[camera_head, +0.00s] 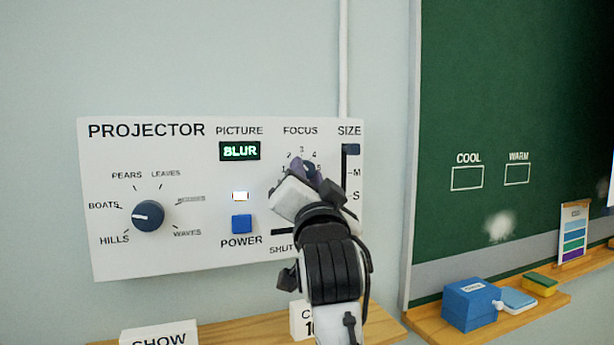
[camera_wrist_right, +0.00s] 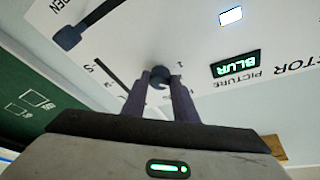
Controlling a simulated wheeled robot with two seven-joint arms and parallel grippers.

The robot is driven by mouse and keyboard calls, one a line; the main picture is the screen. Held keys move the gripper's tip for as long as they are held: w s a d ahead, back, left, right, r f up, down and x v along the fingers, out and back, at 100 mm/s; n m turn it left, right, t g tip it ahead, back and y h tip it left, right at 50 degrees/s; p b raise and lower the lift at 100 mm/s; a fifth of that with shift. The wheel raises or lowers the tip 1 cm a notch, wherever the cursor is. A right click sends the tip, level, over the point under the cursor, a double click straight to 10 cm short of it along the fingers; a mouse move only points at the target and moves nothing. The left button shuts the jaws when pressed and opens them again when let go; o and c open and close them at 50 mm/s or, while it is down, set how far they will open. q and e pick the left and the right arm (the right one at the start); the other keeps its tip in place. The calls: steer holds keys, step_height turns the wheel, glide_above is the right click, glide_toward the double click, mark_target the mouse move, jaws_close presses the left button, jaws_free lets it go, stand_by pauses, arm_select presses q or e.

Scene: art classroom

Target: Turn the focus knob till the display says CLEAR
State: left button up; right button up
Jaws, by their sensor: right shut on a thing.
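The projector panel (camera_head: 180,262) is fixed to the wall, with a FOCUS dial at its upper right. The focus knob (camera_head: 309,168) is dark and mostly hidden behind my right gripper (camera_head: 304,172). In the right wrist view the focus knob (camera_wrist_right: 158,80) sits between the two fingers of my right gripper (camera_wrist_right: 160,82), which is shut on it. The PICTURE display (camera_head: 240,151) reads BLUR in green; it also shows upside down in the right wrist view (camera_wrist_right: 236,65). My left gripper is not in view.
A picture dial (camera_head: 148,215) and a blue POWER button (camera_head: 242,224) are left of my gripper; a lit white lamp (camera_head: 240,196) is above the button. A SIZE slider (camera_head: 351,150) is at the right. A wooden ledge (camera_head: 240,329) with white cards runs below.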

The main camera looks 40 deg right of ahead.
steer(key=o, duration=1)
steer(key=b+v, duration=0.2)
steer(key=v, duration=0.8)
steer(key=shift+s, duration=0.25)
